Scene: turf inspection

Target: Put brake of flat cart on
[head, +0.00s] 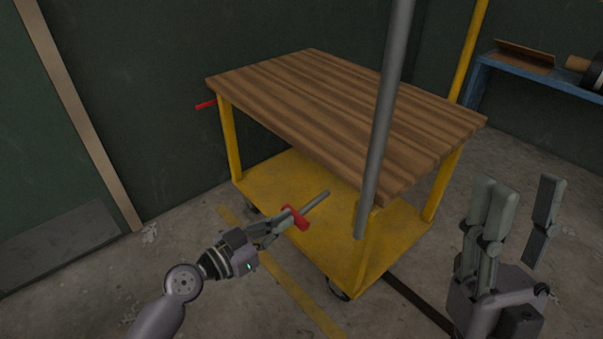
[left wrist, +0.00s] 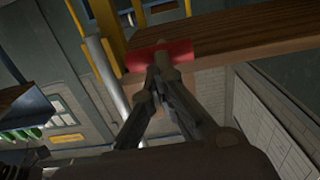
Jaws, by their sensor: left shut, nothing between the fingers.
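The flat cart (head: 340,110) has a striped wooden top, yellow legs and a yellow lower shelf (head: 290,175). A red brake piece (head: 298,217) with a grey rod (head: 315,201) shows at its near left side, below the top. My left gripper (head: 286,221) is shut with nothing between its fingers, its tips at or against the red piece; contact is not certain. In the left wrist view the red piece (left wrist: 162,55) lies just past the closed fingertips (left wrist: 160,72). My right gripper (head: 520,190) is open and empty, right of the cart.
Another red handle (head: 206,105) sticks out at the cart's far left. A grey pole (head: 384,125) crosses in front of the tabletop. A blue shelf (head: 540,75) with items stands at the back right. Dark green walls rise behind. The floor at left is clear.

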